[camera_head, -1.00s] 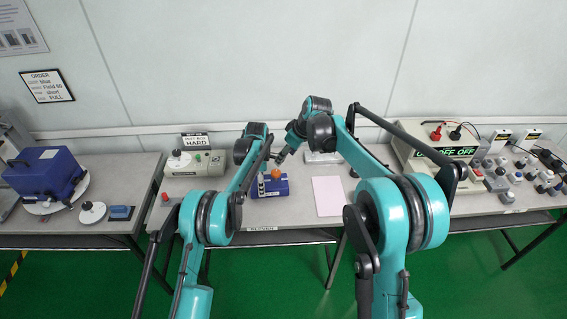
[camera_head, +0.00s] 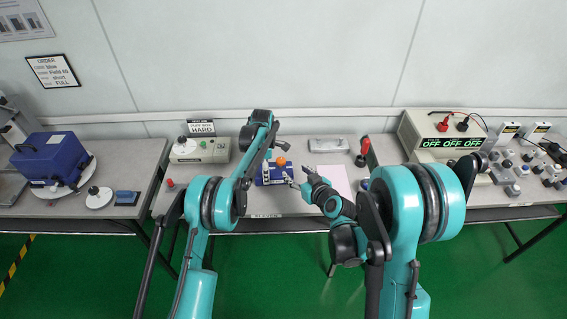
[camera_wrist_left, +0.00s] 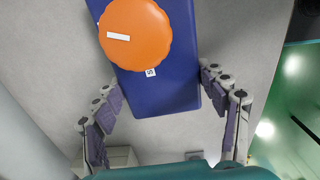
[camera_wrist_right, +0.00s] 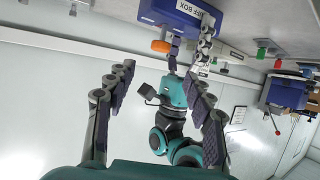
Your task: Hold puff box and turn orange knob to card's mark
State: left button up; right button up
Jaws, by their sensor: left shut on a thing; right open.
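The blue puff box (camera_head: 274,177) lies on the middle table, its orange knob (camera_head: 281,161) on top. In the left wrist view, the knob (camera_wrist_left: 135,33) has a white pointer stripe, and a small "S" label (camera_wrist_left: 150,72) shows beside it. My left gripper (camera_wrist_left: 160,76) is shut across the puff box (camera_wrist_left: 160,92). My right gripper (camera_head: 293,181) is open and empty, close to the box's front right. Its wrist view shows the box (camera_wrist_right: 186,16) beyond the fingers. The card (camera_head: 201,128) stands behind the grey-green device and reads "HARD".
A grey-green device (camera_head: 200,149) stands left of the box. A pale pink sheet (camera_head: 332,178) lies to its right, with a grey plate (camera_head: 328,145) behind. A power supply (camera_head: 445,140) reading OFF and several small parts fill the right table.

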aim_at(282, 161)
jog(key=x, duration=1.1)
jog(key=shift+f, duration=0.15)
jog(key=c, duration=1.2)
